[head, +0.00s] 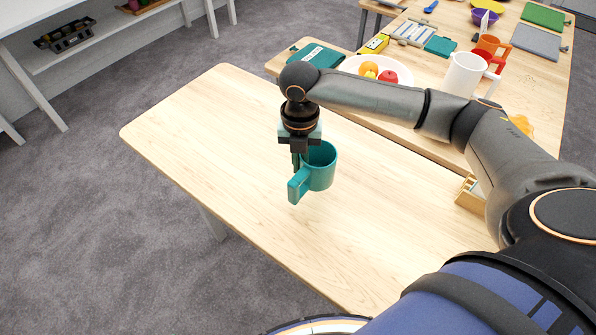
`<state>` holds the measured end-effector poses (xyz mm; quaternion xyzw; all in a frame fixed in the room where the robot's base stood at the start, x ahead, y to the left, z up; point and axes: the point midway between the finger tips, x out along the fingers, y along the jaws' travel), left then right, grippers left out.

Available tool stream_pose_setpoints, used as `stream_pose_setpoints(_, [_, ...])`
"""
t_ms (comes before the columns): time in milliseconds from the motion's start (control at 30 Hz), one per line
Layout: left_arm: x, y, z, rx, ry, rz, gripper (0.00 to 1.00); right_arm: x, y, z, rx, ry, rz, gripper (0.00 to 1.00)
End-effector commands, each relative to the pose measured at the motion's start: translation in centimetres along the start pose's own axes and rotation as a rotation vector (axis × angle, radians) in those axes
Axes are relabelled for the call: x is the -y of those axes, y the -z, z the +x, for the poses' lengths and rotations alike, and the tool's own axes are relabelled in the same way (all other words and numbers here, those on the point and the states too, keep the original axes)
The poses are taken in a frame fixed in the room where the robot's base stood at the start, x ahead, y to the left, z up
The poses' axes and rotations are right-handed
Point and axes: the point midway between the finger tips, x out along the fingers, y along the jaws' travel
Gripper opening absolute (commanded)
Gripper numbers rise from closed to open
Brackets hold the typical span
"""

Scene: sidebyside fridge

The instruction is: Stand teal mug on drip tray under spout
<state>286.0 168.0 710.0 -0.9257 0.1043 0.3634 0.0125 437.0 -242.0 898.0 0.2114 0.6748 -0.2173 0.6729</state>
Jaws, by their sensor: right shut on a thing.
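The teal mug (323,172) is in the head view, over the near wooden table. It looks close to upright, with its handle toward the lower left. My right gripper (300,158) comes down from above and is shut on the mug at its rim or side wall; the fingertips are partly hidden. I cannot tell exactly how high the mug is above the tabletop. No drip tray or spout shows in this view. My left gripper is not in view.
The near table (215,130) is bare to the left of the mug. Behind it, another table holds a plate of fruit (350,64), a white pitcher (466,74), an orange mug (489,48) and several boards. A small wooden holder (467,193) stands at right beside my arm.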

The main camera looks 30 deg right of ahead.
Motion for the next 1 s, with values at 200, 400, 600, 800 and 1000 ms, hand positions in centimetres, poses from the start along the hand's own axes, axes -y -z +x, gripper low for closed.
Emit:
stream_pose_setpoints(200, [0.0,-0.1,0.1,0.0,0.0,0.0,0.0,-0.7,-0.7,1.0,0.001,-0.002,0.0,0.0])
stream_pose_setpoints(400, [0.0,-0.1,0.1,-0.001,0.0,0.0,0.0,-0.6,-0.8,3.8,0.0,0.0,0.001,0.0])
stream_pose_setpoints(600, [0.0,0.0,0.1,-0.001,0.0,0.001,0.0,-0.7,-0.8,4.1,0.002,-0.001,0.0,0.0])
stream_pose_setpoints(800, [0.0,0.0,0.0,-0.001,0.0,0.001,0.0,-0.6,-0.8,4.4,0.001,-0.001,0.0,0.0])
stream_pose_setpoints(1000, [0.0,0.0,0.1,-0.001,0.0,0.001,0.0,-0.6,-0.7,4.4,0.001,0.0,0.0,0.3])
